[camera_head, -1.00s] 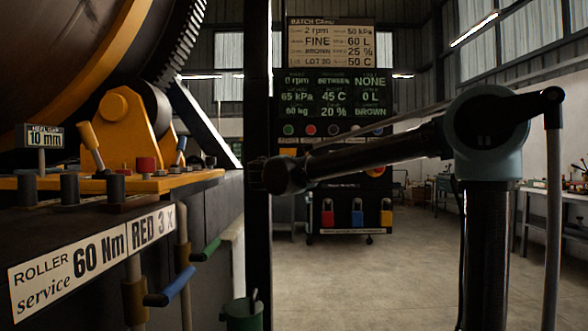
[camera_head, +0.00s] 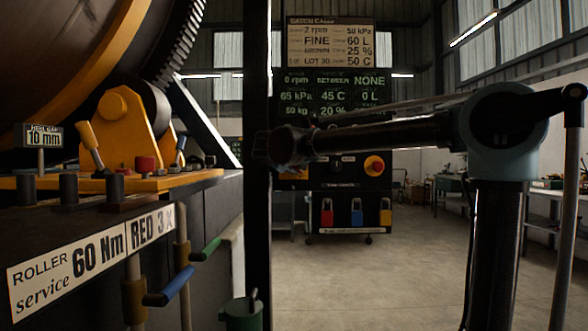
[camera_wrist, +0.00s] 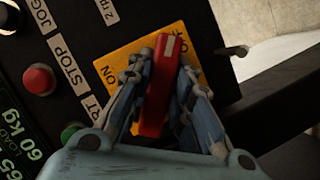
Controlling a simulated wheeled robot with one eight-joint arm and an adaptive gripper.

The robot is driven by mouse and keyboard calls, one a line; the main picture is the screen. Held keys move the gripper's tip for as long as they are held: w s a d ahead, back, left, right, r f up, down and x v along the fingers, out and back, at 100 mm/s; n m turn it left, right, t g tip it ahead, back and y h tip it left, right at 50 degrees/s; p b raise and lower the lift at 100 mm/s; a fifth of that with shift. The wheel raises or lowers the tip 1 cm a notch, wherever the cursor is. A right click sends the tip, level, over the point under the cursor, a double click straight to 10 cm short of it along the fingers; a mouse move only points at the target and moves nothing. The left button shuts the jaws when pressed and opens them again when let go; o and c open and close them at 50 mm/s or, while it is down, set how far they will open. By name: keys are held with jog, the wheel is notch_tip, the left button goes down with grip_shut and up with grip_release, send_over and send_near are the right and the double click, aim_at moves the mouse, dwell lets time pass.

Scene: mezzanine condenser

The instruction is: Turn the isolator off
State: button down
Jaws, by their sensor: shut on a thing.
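The isolator's red handle (camera_wrist: 161,90) stands out from a yellow plate (camera_wrist: 120,65) in the wrist view. The plate carries an ON label at its left and a partly hidden OFF label at its upper right. The handle's pale-marked end points up, between the two labels. My gripper (camera_wrist: 162,78) is shut on the handle, with one finger on each side. In the head view, my wrist covers the handle, and only a bit of yellow plate (camera_head: 296,174) shows below it.
The dark control panel (camera_head: 345,182) has a red-and-yellow knob (camera_head: 374,166) and hanging padlocks (camera_head: 357,212). A red STOP button (camera_wrist: 38,79) and a green button (camera_wrist: 72,132) sit left of the plate. A dark post (camera_head: 258,230) stands close by my wrist.

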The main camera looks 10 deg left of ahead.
jog(key=shift+f+m+g+y, duration=0.1)
jog(key=shift+m+g+y, duration=0.2)
jog(key=shift+m, duration=0.2)
dwell(0.3)
jog(key=c, duration=1.4)
grip_release()
jog(key=shift+c, duration=0.2)
jog(key=v, duration=1.1)
jog(key=shift+s, duration=0.35)
jog(key=shift+d, duration=0.1)
